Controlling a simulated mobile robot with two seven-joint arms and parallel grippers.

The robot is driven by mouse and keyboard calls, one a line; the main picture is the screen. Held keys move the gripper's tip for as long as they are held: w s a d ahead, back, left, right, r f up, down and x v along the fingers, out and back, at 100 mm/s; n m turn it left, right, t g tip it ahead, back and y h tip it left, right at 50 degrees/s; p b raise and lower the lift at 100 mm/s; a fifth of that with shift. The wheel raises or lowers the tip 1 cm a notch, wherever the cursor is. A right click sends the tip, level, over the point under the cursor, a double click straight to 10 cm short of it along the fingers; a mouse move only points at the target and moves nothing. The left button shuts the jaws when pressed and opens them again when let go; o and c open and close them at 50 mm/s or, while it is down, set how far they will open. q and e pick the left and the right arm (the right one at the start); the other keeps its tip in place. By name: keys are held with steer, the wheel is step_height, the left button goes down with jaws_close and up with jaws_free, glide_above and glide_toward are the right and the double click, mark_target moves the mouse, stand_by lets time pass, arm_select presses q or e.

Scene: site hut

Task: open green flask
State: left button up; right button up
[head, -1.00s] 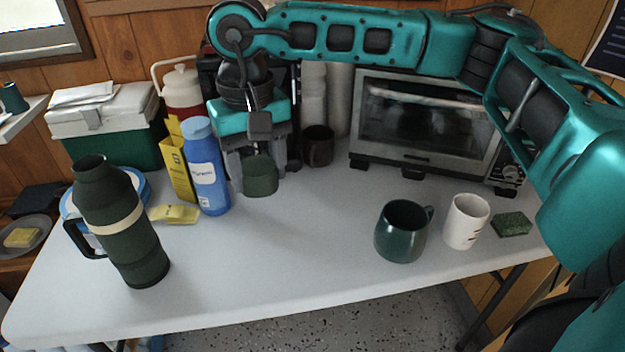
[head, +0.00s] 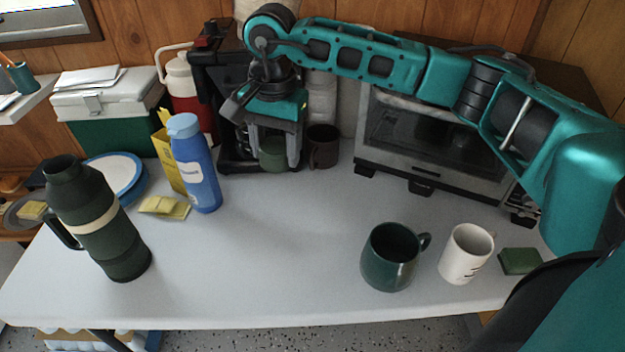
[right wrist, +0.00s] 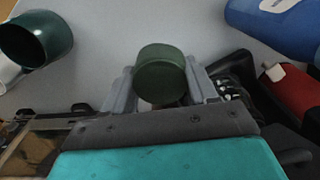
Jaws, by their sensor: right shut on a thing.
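The green flask (head: 105,232) stands at the left of the white table in the head view, with a cream band and a dark side handle. Its narrowed top is dark, and no cup-shaped cap sits on it. My right gripper (head: 278,150) is at the back of the table, pointing down, in front of the black coffee maker. It is shut on a green cap (head: 273,154), a short plain cylinder. The cap also shows between the fingers in the right wrist view (right wrist: 161,75). I cannot tell whether the cap touches the table. My left gripper is out of view.
A blue bottle (head: 196,165) and yellow sponges (head: 164,207) are left of the gripper. A brown mug (head: 323,148) is close on its right, by the toaster oven (head: 430,150). A green mug (head: 390,262) and a white mug (head: 464,254) stand front right. The table's middle is clear.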

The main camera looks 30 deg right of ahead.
steer(key=w+d+f+m+p, duration=0.1)
steer(key=d+f+m+p, duration=0.1)
steer(key=d+f+m, duration=0.45)
steer(key=m, duration=0.3)
glide_above(311, 200)
step_height(311, 200, down, 5)
steer(key=shift+b, duration=0.45)
steer(key=shift+f, duration=2.05)
steer(key=shift+f+b, duration=0.2)
steer(key=shift+b, duration=0.2)
steer(key=o, duration=1.2)
steer(key=shift+c, duration=0.2)
